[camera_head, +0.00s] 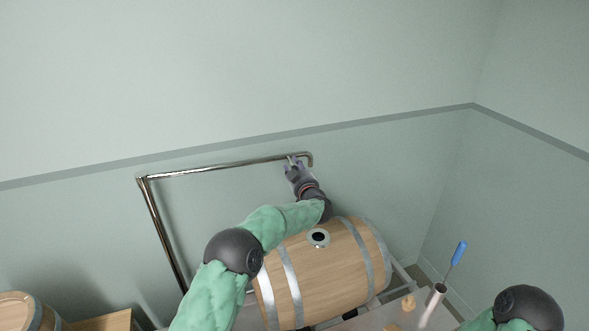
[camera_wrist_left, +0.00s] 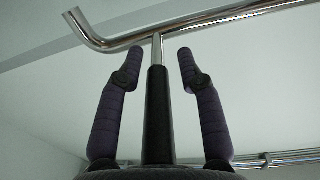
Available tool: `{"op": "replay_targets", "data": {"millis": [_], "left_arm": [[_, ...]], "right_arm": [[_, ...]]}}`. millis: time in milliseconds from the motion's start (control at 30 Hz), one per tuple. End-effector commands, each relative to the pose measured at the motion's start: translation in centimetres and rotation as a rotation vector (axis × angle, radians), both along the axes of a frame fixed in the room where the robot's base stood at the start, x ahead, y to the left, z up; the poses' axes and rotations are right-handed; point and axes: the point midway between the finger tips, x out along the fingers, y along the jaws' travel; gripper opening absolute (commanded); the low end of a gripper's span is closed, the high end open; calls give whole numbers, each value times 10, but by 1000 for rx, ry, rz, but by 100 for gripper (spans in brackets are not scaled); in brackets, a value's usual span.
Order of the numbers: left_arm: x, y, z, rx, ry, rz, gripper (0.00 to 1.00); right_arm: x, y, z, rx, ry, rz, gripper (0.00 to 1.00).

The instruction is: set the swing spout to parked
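The swing spout is a shiny steel pipe (camera_head: 225,170) that runs across in front of the wall from an upright pipe (camera_head: 163,232) on the left to a bent-down end at the right. In the left wrist view the spout (camera_wrist_left: 200,24) crosses the top, and a black handle (camera_wrist_left: 159,115) on a thin steel stem hangs from it. My left gripper (camera_head: 293,164) is at the spout's right end. In the wrist view its fingers (camera_wrist_left: 161,54) stand apart on either side of the handle and stem, with gaps visible on both sides. My right gripper is not in view.
A wooden barrel (camera_head: 325,270) with steel hoops and a round top opening (camera_head: 318,237) lies below the spout on a rack. Another barrel (camera_head: 22,312) is at the lower left. A blue-handled tool (camera_head: 458,252) stands at the right. The wall behind the spout is bare.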

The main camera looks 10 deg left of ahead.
Motion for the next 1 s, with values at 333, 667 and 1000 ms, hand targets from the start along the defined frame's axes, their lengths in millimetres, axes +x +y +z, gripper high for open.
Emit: {"op": "replay_targets", "data": {"millis": [333, 667, 1000], "left_arm": [[-15, -11, -2, -1, 5, -3, 37], [-70, -44, -1, 1, 3, -4, 37], [-101, -61, -2, 0, 2, 0, 37]], "right_arm": [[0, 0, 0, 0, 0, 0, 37], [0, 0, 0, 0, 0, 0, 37], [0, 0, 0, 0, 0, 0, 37]]}}
